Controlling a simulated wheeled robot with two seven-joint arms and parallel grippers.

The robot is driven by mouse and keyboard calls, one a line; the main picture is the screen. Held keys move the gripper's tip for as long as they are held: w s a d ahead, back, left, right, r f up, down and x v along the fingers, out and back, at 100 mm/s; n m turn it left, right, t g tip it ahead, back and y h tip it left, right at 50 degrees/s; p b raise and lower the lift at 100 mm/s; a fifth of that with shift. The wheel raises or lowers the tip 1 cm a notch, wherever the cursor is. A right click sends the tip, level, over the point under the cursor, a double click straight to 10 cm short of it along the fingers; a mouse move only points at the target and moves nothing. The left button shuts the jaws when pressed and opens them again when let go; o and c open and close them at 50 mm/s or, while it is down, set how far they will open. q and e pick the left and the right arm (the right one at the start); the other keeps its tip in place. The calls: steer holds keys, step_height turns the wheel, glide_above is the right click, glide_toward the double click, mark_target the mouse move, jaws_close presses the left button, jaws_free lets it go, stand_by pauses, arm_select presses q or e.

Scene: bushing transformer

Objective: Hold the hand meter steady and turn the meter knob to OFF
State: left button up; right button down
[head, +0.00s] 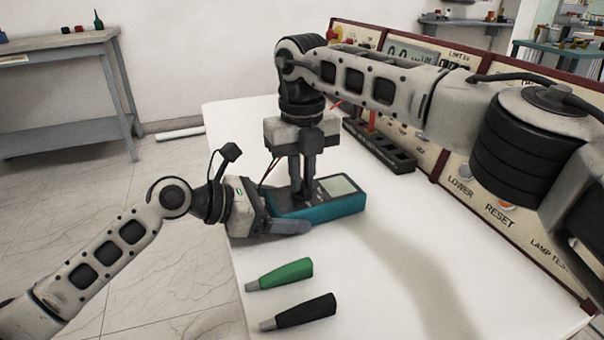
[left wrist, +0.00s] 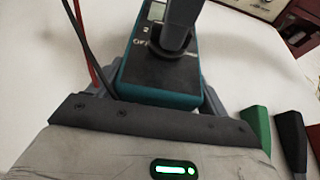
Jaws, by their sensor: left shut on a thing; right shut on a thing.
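The teal hand meter (head: 335,204) lies flat on the white table, its grey display (head: 338,186) facing up. My left gripper (head: 280,213) is shut on the meter's body from its left end, one finger along each side. The meter also shows between these fingers in the left wrist view (left wrist: 160,88). My right gripper (head: 302,188) reaches down from above, its fingers shut on the meter knob on the top face.
A green clip (head: 284,273) and a black clip (head: 304,311) lie near the table's front left. A dark terminal strip (head: 380,148) and a beige panel (head: 480,190) stand behind and right. The white table (head: 400,270) is clear right of the clips.

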mark_target(302, 182)
arm_select(q)
steer(key=shift+a, duration=0.1)
arm_select(e)
steer(key=c, duration=1.5)
jaws_free()
steer(key=shift+o, duration=0.2)
steer(key=shift+r, duration=0.15)
step_height(302, 182, up, 12)
arm_select(q)
steer(key=o, duration=1.3)
